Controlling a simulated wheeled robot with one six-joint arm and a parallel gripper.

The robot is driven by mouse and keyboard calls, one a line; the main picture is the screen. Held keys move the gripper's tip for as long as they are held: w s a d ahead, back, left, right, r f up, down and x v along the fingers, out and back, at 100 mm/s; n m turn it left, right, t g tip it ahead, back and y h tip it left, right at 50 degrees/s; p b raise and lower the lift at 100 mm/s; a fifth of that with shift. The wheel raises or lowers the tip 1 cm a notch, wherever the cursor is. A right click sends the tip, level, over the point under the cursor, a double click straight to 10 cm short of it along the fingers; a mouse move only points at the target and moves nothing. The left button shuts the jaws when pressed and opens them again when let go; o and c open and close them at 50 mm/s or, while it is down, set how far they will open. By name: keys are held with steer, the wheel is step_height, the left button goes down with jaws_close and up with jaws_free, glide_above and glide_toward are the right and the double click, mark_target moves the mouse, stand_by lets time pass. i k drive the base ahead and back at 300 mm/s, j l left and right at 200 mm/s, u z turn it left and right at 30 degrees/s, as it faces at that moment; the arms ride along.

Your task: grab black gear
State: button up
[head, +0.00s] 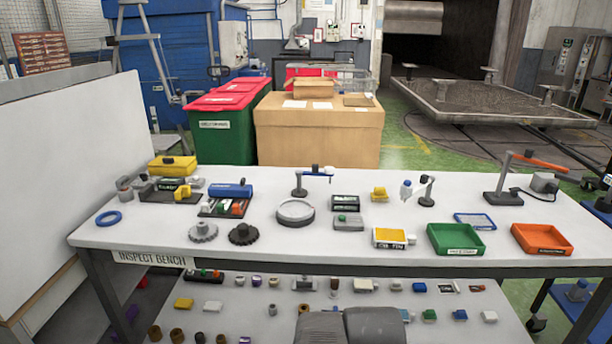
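The black gear (243,234) lies flat on the white inspect bench (345,250), left of the middle and near the front edge. A lighter grey gear (203,231) lies just to its left, with a small gap between them. Nothing covers the black gear. No fingers of my gripper show in the head view. A grey and dark rounded shape at the bottom middle looks like part of my own arm, well below and right of the gear.
Behind the gears is a tray of small parts (222,207). A round grey dish (295,212) stands to the right. A blue ring (108,218) lies far left. Green (456,253) and orange (541,252) trays sit right. A lower shelf holds several small items.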

mark_target(245, 235)
steer(key=i+j+u, duration=0.9)
steer(key=u, duration=0.15)
steer(key=i, duration=0.1)
